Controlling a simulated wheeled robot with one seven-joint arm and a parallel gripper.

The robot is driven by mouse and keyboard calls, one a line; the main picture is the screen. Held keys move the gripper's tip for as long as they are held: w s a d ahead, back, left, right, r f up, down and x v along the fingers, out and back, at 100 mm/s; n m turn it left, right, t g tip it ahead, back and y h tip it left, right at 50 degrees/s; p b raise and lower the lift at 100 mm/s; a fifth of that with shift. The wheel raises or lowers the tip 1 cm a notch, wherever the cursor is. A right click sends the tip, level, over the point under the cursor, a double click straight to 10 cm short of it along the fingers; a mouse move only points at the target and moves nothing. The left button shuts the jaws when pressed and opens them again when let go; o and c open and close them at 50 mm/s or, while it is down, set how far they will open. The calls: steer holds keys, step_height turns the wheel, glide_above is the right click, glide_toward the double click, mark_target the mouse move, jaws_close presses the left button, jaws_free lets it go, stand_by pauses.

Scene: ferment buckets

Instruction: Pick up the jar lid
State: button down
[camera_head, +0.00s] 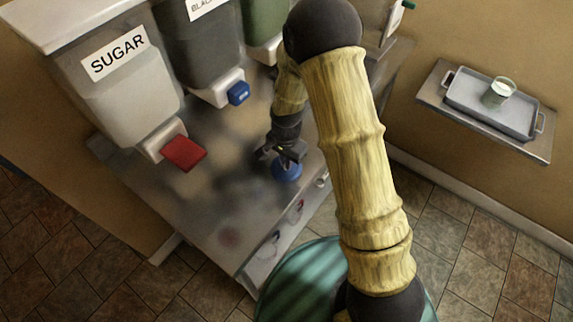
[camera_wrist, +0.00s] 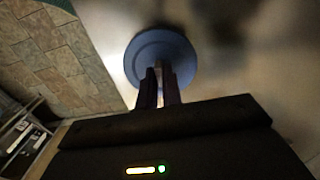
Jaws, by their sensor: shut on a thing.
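The jar lid (camera_head: 287,168) is a round blue disc at the right part of the metal counter (camera_head: 215,205). In the wrist view the lid (camera_wrist: 160,52) shows beyond the fingertips as a blue-grey disc. My gripper (camera_head: 281,152) reaches down from above and is shut on the lid, with its two fingers (camera_wrist: 159,80) close together at the lid's middle. The fingers hide part of the lid. I cannot tell whether the lid touches the counter or is just above it.
A sugar dispenser (camera_head: 125,95) with a red tap (camera_head: 184,152) and a dark dispenser (camera_head: 200,45) with a blue tap (camera_head: 238,93) stand behind the counter. A green dispenser (camera_head: 265,20) is beside them. A wall shelf at right holds a tray (camera_head: 470,95) with a glass (camera_head: 498,92).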

step_height(320, 180, up, 10)
steer(key=b, duration=0.1)
steer(key=shift+b, duration=0.3)
steer(key=shift+r, duration=0.15)
stand_by(0.5)
